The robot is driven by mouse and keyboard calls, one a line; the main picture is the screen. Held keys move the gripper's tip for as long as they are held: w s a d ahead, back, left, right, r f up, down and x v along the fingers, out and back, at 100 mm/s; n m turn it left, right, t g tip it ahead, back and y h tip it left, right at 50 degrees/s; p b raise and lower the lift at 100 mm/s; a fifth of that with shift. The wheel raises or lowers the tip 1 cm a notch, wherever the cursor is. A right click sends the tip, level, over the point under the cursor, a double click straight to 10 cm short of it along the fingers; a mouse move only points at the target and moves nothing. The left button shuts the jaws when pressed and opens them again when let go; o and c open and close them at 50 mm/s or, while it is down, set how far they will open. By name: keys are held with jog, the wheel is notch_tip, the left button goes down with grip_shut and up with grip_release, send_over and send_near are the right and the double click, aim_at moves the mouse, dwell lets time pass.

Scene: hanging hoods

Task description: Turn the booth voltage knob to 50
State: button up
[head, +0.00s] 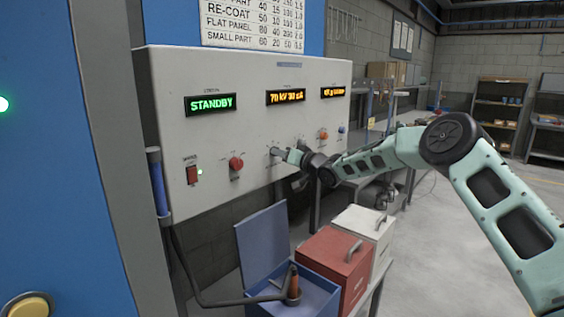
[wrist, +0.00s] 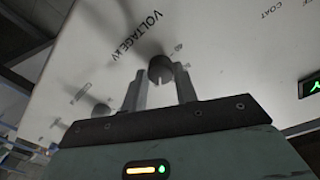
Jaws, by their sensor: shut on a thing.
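The booth voltage knob (wrist: 160,68) is dark and round, with a light pointer mark, on the pale panel under the printed words VOLTAGE kV in the wrist view. My gripper (wrist: 159,80) has one grey finger on each side of it and is shut on it. In the head view my gripper (head: 279,153) reaches the middle of the control panel (head: 240,120) from the right and hides most of the knob. The amber middle display (head: 286,97) appears to read 70 kV 30 µA. The scale numbers around the knob are too small to read.
An orange knob (head: 323,135) sits to the right. A green STANDBY display (head: 210,104) is lit. An open blue box (head: 318,298), a red box (head: 335,262) and a white box (head: 377,226) stand below.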

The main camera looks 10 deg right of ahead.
jog(key=n+y+b, duration=0.1)
jog(key=n+b, duration=0.6)
jog(key=n, duration=0.2)
jog(key=n+b, duration=0.6)
jog(key=n, duration=0.3)
jog(key=shift+w+d+y+b, duration=0.1)
jog(key=shift+d+y+b, duration=0.05)
jog(key=shift+y+b, duration=0.25)
jog(key=shift+n, duration=0.3)
jog(key=o, duration=1)
jog(key=shift+d, duration=0.1)
jog(key=b+v, duration=0.1)
jog(key=v, duration=0.4)
jog(key=b+v, duration=0.2)
jog(key=v, duration=0.4)
jog(key=b+v, duration=0.1)
jog(key=v, duration=0.5)
jog(key=shift+r+b, duration=0.25)
jog(key=shift+b, duration=0.1)
